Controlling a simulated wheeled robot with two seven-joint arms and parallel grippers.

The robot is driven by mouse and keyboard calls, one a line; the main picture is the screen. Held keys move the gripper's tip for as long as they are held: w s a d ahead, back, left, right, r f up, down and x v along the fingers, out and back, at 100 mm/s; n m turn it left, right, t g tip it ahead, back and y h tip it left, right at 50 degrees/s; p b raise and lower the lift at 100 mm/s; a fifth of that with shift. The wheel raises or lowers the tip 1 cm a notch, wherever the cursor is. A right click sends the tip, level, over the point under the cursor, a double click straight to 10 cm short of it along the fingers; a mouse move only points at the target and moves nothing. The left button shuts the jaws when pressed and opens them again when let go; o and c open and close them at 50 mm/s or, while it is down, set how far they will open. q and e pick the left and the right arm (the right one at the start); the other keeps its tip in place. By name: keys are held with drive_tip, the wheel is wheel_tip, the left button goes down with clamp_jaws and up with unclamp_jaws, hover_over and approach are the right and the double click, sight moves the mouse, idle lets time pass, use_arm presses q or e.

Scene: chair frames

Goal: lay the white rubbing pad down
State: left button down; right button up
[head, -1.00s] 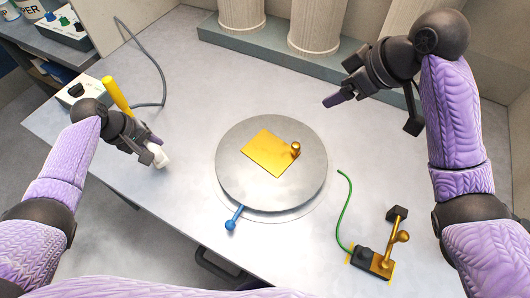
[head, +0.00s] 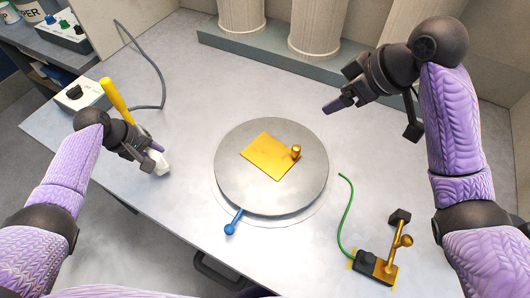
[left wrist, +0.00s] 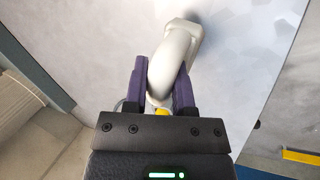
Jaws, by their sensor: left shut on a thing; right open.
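The white rubbing pad (head: 163,166) is between the fingers of my left gripper (head: 155,157), low over the left part of the grey table. In the left wrist view the pad (left wrist: 180,48) has a curved white grip between the two purple fingers (left wrist: 160,88) and a wider end beyond them. I cannot tell whether its underside touches the table. My right gripper (head: 336,104) is open and empty, above the table to the upper right of the round disc.
A grey round disc (head: 240,192) carries a gold plate (head: 265,158) with a knob; a blue-knobbed lever (head: 232,224) sticks out in front. A yellow handle (head: 113,95) rises behind my left gripper. A gold-and-black device (head: 378,264) with a green cord lies front right. Columns (head: 318,28) stand behind.

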use_arm(q)
drive_tip(key=shift+f+b, duration=0.75)
drive_tip(key=shift+f, duration=0.45)
drive_tip(key=shift+c, duration=1.8)
unclamp_jaws()
drive_tip(key=p+v, duration=0.4)
drive_tip(key=v, duration=0.6)
